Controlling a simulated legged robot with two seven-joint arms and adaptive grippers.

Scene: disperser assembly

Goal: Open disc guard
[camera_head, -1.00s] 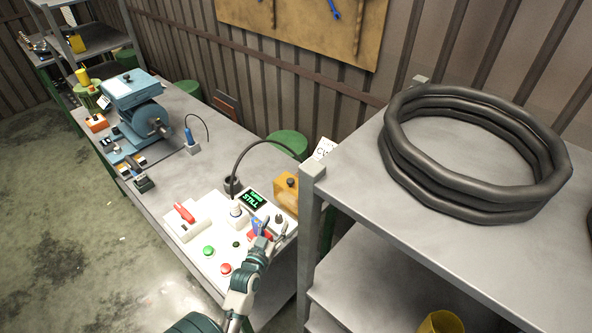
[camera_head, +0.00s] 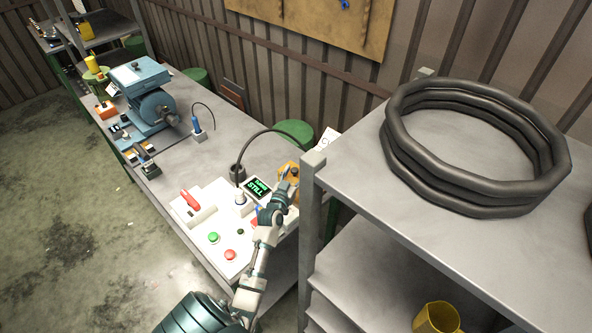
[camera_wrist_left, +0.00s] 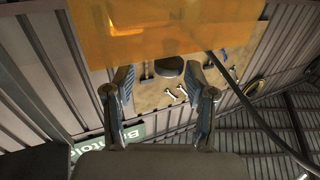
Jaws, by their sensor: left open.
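The disc guard appears to be the orange, see-through cover (camera_head: 294,196) at the far right end of the bench, beside the control panel. In the left wrist view the orange cover (camera_wrist_left: 165,30) fills the top, with a dark round knob (camera_wrist_left: 170,67) at its lower edge. My left gripper (camera_head: 290,172) is over the cover and hides part of it. In the left wrist view the fingers of my left gripper (camera_wrist_left: 165,85) are spread on either side of the knob; I cannot tell whether they touch it. My right gripper is not in view.
A grey shelf (camera_head: 350,190) with black hoses (camera_head: 400,165) stands close on the right.

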